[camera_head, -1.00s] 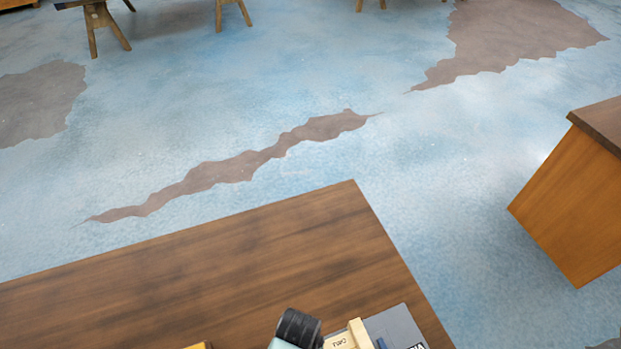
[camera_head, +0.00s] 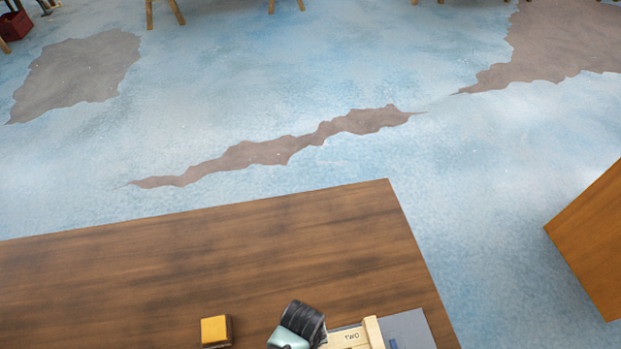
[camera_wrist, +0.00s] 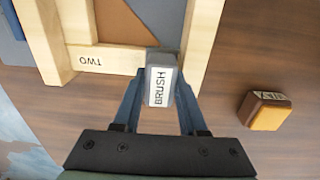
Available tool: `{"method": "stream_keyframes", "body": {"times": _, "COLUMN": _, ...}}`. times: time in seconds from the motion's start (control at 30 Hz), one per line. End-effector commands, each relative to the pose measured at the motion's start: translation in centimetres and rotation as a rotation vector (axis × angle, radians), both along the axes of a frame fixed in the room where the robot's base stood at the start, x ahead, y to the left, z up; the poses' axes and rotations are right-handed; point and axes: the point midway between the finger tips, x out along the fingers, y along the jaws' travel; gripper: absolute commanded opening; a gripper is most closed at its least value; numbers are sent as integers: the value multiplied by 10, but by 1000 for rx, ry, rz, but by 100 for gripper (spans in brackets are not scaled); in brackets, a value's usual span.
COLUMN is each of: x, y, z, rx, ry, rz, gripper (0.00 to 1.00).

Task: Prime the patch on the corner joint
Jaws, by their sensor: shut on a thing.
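My gripper (camera_wrist: 158,108) is shut on the brush, a grey block with a white label reading BRUSH (camera_wrist: 160,86). In the wrist view the brush is over or against the lower rail of a pale wooden frame (camera_wrist: 100,60) marked TWO, near its corner with the right-hand rail (camera_wrist: 200,45). I cannot tell whether it touches. No patch can be made out; the brush may cover part of the corner. In the head view the frame (camera_head: 350,338) shows only partly at the bottom edge, beside my dark wrist; my fingers are hidden there.
A yellow-topped brown block with a label (camera_wrist: 266,110) stands on the wooden table (camera_head: 200,270), left of my wrist in the head view (camera_head: 216,330). A grey sheet (camera_head: 410,328) lies by the frame. An orange-brown cabinet (camera_head: 595,240) stands at right. The table's far part is clear.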

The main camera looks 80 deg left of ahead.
Motion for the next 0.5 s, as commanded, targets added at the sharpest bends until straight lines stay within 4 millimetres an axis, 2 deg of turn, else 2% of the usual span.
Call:
{"method": "stream_keyframes", "body": {"times": 0.03, "x": -22, "y": 1, "z": -3, "rx": -4, "ry": 59, "rz": 16, "gripper": 0}}
{"method": "stream_keyframes", "body": {"times": 0.3, "x": 0, "y": 0, "z": -2, "rx": -3, "ry": 58, "rz": 17, "gripper": 0}}
{"method": "stream_keyframes", "body": {"times": 0.5, "x": 9, "y": -1, "z": -1, "rx": -1, "ry": 54, "rz": 14, "gripper": 0}}
